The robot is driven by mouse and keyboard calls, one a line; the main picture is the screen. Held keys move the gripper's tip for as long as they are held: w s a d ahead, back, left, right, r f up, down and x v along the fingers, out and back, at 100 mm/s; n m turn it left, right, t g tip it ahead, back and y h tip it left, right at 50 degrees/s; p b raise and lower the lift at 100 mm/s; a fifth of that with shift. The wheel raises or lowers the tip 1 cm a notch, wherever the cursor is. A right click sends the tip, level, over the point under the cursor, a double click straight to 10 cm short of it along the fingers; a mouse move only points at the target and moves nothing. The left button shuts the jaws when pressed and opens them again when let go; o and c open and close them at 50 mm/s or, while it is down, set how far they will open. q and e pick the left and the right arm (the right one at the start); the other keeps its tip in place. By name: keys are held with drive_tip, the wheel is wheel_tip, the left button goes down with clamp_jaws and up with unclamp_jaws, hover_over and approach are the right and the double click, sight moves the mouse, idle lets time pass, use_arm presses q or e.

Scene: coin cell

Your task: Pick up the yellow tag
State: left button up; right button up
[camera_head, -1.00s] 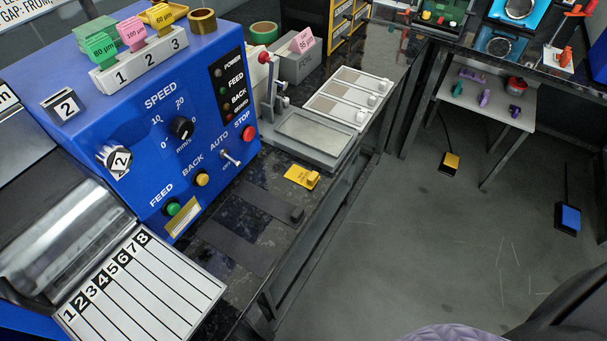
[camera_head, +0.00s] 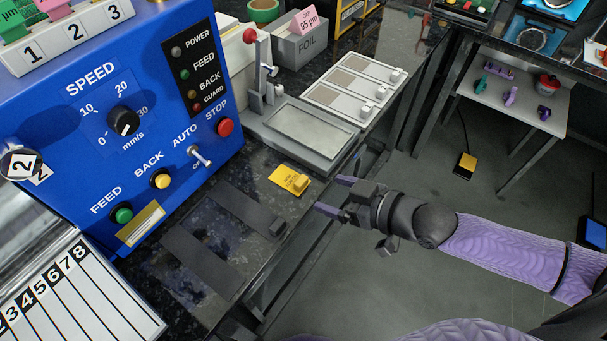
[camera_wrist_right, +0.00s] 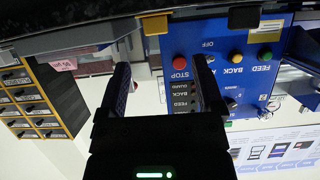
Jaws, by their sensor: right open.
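The yellow tag (camera_head: 287,178) lies flat on the dark bench top, in front of the grey press plate. It has a small raised yellow grip at its right end. My right gripper (camera_head: 334,196) is open and empty, just right of the tag and off the bench's front edge, with its fingers pointing left towards it. In the right wrist view, which is upside down, a yellow piece that looks like the tag (camera_wrist_right: 155,24) shows at the bench edge, beyond and between the fingers (camera_wrist_right: 160,88). My left gripper is not in view.
The blue machine (camera_head: 170,100) with knobs and buttons stands left of the tag. The press with its grey plate (camera_head: 310,133) is behind the tag. Dark flat strips (camera_head: 240,215) lie on the bench in front. A pink tag (camera_head: 305,20) sits on the foil box.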

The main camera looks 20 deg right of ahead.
sight(304, 183)
drive_tip(key=b+x, duration=0.2)
drive_tip(key=x, duration=0.2)
drive_tip(key=b+x, duration=0.1)
drive_tip(key=x, duration=0.3)
drive_tip(key=shift+w+d+f+b, duration=0.1)
drive_tip(key=shift+d+f+b, duration=0.15)
drive_tip(key=shift+b, duration=0.15)
drive_tip(key=shift+w+a, duration=0.2)
drive_tip(key=shift+r, duration=0.1)
drive_tip(key=shift+c, duration=1)
drive_tip(key=c, duration=0.9)
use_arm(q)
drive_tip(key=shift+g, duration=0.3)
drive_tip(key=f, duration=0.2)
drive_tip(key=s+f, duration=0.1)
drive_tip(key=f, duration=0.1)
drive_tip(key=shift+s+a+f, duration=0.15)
use_arm(e)
clamp_jaws()
